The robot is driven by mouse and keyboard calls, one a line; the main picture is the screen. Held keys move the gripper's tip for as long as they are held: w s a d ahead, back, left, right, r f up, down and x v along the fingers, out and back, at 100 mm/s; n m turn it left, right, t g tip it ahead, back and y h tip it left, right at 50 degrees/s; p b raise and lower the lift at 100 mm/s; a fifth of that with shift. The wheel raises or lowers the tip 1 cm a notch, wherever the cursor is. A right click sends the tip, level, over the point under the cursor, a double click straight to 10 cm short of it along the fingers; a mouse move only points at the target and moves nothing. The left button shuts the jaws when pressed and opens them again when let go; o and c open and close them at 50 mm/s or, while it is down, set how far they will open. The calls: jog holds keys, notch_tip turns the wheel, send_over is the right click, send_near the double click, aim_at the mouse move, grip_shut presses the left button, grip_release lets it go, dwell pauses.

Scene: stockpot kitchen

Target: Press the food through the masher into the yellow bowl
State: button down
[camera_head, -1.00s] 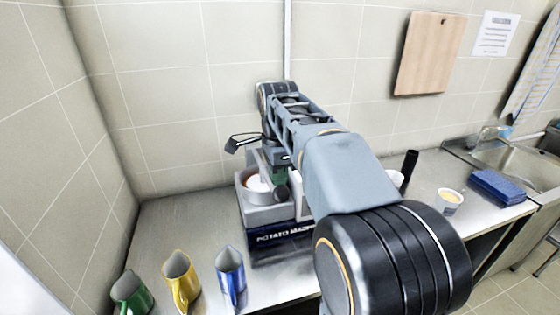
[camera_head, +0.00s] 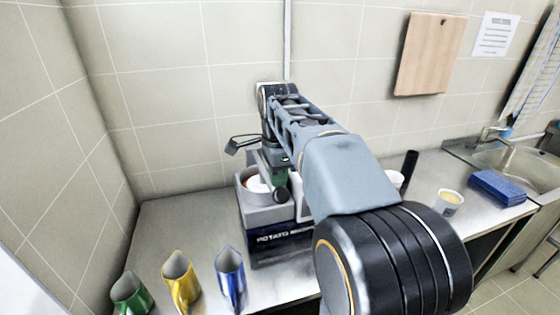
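The potato masher (camera_head: 283,239) is a grey and dark blue box with white lettering, standing on the steel counter. Its round white opening (camera_head: 256,184) shows at the top left, with an orange-red edge. My gripper (camera_head: 279,190) is low over the masher top, just right of this opening. Its fingers are small, dark and partly hidden, so I cannot tell whether they are open or shut or touch anything. The arm hides the right side of the masher. A small white bowl with yellowish contents (camera_head: 449,202) stands at the right. No bowl that is clearly yellow shows.
Green (camera_head: 131,294), yellow (camera_head: 181,281) and blue (camera_head: 231,277) jugs stand along the front left edge. A dark upright handle (camera_head: 409,165) and a blue sponge-like block (camera_head: 497,187) are at the right, before the sink (camera_head: 515,160). The counter (camera_head: 185,222) left of the masher is clear.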

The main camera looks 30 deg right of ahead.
jog(key=shift+f+b, duration=0.6)
jog(key=shift+f, duration=0.55)
dwell(0.9)
dwell(3.9)
notch_tip(320, 180, up, 16)
jog(key=p, duration=1.2)
dwell(0.3)
